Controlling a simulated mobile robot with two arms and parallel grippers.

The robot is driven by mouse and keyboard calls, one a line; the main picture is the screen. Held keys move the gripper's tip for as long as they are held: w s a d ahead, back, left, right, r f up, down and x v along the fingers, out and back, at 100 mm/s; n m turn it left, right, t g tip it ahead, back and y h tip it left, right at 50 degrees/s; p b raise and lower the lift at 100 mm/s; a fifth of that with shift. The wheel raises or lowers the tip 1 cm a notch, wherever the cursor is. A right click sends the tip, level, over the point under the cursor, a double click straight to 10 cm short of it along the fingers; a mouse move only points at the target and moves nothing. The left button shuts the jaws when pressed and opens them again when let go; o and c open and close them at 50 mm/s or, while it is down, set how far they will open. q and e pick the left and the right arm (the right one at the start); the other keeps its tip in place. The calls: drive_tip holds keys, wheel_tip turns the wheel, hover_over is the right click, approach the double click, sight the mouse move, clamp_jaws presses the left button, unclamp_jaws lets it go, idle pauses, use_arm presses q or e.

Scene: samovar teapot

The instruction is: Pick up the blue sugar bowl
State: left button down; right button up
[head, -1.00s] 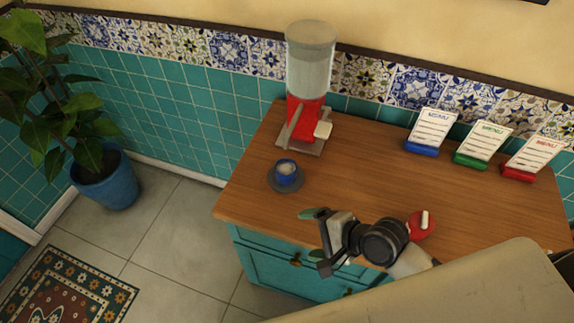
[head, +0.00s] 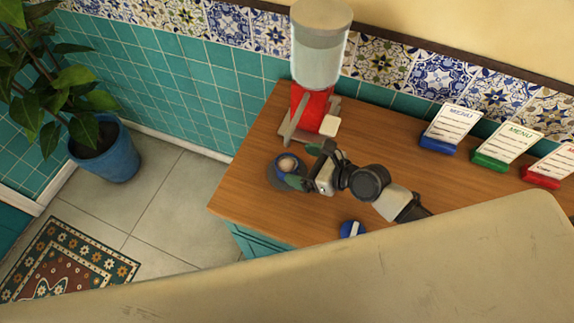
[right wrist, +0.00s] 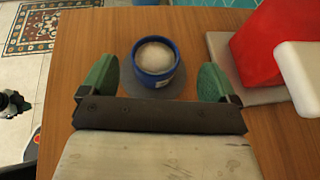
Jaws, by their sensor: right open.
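The small blue sugar bowl (head: 288,163), filled with pale contents, stands upright on a dark grey saucer (head: 276,184) near the counter's left end. My right gripper (head: 304,165) is open, with its green-tipped fingers at the bowl's right side in the head view. In the right wrist view, the bowl (right wrist: 156,62) lies between the two open green fingers (right wrist: 155,78), slightly ahead of their middle. A gap shows on each side, and neither finger visibly touches the bowl. My left gripper is not in the head view.
A red dispenser (head: 310,108) with a clear container stands close behind the bowl. Menu stands (head: 450,128) line the back right of the wooden counter (head: 250,150). A small blue and white item (head: 351,229) lies near the front edge. A potted plant (head: 105,155) stands left on the floor.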

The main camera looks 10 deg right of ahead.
sight(278, 159)
drive_tip(key=shift+w+a+f, duration=0.1)
drive_tip(key=shift+w+a, duration=0.1)
drive_tip(key=shift+a, duration=0.1)
drive_tip(key=x, duration=0.3)
drive_tip(key=shift+a+f, duration=0.15)
drive_tip(key=shift+a, duration=0.2)
drive_tip(key=shift+w+a+f, duration=0.2)
drive_tip(key=shift+w+a, duration=0.05)
drive_tip(key=shift+w, duration=0.05)
drive_tip(key=shift+s, duration=0.1)
drive_tip(key=shift+c, duration=1.3)
drive_tip(key=c, duration=0.7)
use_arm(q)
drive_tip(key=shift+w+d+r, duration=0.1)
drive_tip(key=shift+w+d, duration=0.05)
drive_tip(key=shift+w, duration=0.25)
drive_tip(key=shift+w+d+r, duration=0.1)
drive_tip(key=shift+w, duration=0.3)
use_arm(e)
drive_tip(key=shift+c, duration=0.8)
drive_tip(key=shift+r, duration=0.15)
